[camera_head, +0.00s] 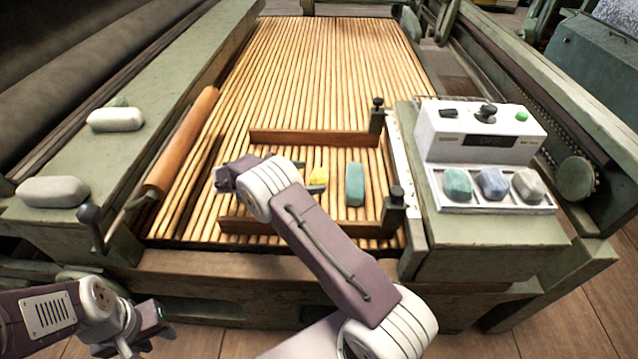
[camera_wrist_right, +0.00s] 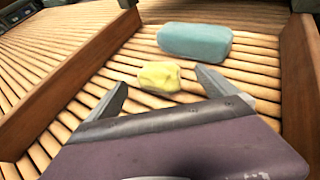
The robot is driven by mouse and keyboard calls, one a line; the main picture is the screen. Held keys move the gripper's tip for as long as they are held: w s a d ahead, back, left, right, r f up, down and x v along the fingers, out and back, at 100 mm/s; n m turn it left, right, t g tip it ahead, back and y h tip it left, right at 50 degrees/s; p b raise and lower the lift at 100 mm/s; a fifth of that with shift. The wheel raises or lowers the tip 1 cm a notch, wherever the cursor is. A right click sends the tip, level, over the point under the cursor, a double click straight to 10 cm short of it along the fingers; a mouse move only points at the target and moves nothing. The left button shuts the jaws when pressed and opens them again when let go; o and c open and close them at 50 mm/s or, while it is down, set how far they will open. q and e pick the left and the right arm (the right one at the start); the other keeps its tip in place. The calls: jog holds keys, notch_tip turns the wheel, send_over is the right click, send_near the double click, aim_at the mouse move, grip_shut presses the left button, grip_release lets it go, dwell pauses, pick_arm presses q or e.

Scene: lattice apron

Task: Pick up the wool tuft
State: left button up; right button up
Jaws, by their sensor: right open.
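The wool tuft (camera_head: 319,176) is a small yellow lump on the slatted wooden apron, inside a low wooden frame. In the right wrist view the tuft (camera_wrist_right: 157,76) lies just ahead of and between the fingertips. My right gripper (camera_wrist_right: 162,82) is open and empty, with one finger toward each side of the tuft; no contact shows. In the head view its arm hides most of this gripper. My left gripper (camera_head: 152,330) is at the lower left, in front of the machine and far from the tuft; its jaw opening is unclear.
A teal block (camera_head: 355,184) lies just right of the tuft. Wooden rails (camera_head: 315,137) bound the area. An orange-brown roller (camera_head: 182,140) lies left. Pale rounded pieces (camera_head: 53,191) sit on the left beam. A white control box (camera_head: 480,130) with a tray of lumps stands right.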

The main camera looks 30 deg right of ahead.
aim_at(314, 175)
jog(key=shift+w+d+f+b, duration=0.1)
jog(key=shift+d+f+b, duration=0.25)
jog(key=shift+b, duration=0.05)
jog(key=b+x, duration=0.2)
jog(key=x, duration=0.2)
jog(key=shift+w+d+b, duration=0.1)
jog(key=shift+w+b, duration=0.05)
jog(key=shift+b, duration=0.25)
jog(key=shift+r, duration=0.15)
jog(key=c, duration=1.4)
notch_tip(314, 175, up, 5)
jog(key=p, duration=0.4)
jog(key=s+a+r+p, duration=0.1)
jog(key=s+r, duration=0.1)
jog(key=s, duration=0.1)
jog(key=s+a+r+p, duration=0.2)
jog(key=s, duration=0.2)
jog(key=s+a+r+p, duration=0.1)
jog(key=s+r, duration=0.1)
jog(key=s, duration=0.1)
jog(key=shift+s+a+p, duration=0.35)
jog(key=shift+a+p, duration=0.05)
